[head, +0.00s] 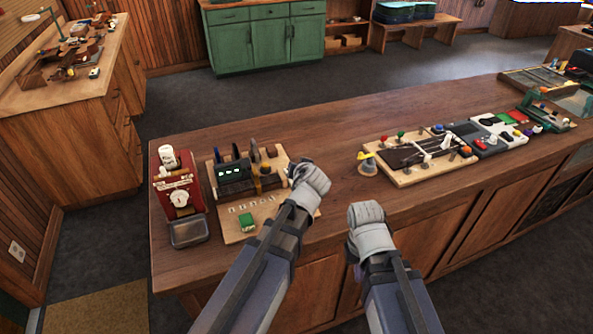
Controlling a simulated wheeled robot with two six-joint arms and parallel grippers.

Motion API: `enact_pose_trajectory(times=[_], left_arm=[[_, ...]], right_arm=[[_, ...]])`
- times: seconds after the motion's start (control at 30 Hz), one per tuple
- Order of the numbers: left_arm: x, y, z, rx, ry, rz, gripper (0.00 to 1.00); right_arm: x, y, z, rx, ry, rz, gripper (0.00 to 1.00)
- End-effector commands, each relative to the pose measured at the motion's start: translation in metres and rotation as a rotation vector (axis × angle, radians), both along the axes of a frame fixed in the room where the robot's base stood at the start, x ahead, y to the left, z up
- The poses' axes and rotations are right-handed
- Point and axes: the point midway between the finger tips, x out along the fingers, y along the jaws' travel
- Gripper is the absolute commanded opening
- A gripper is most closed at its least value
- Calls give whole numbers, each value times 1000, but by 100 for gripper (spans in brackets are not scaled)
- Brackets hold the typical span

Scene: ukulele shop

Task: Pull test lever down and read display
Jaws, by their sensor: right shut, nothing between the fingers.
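A dark device with a small green-lit display (229,170) stands on a light wooden board (232,238) at the left part of the counter. The display is too small to read. Several dark upright pieces rise behind it, and an orange-brown part is at its right side. I cannot make out which part is the test lever. My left gripper (309,180) is at the right edge of this board, covering part of it; its fingers are not clear. My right gripper (367,216) is farther right, over the counter's front edge, shut and empty, apart from the board.
A red box with a round dial (180,199) stands left of the board, with a grey tray (188,231) in front. Right are a yellow-topped knob (368,164) and a lever panel (405,172). The counter (340,135) is clear behind.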

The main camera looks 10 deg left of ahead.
Motion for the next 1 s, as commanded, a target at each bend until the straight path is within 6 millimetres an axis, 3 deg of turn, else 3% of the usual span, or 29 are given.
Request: enact_pose_trajectory(times=[0.53,0.57,0.6,0.8,1.0], left_arm=[[-2,0,-1,10,-14,2,0],[-2,0,-1,10,-15,0,31],[-2,0,-1,10,-15,0,36],[-1,-1,0,9,-16,-1,58],[-1,-1,0,10,-16,-1,58]], right_arm=[[0,0,-4,0,0,0,0],[0,0,-4,0,0,0,0],[0,0,-4,0,0,0,0],[0,0,-4,0,0,0,0],[0,0,-4,0,0,0,0]])
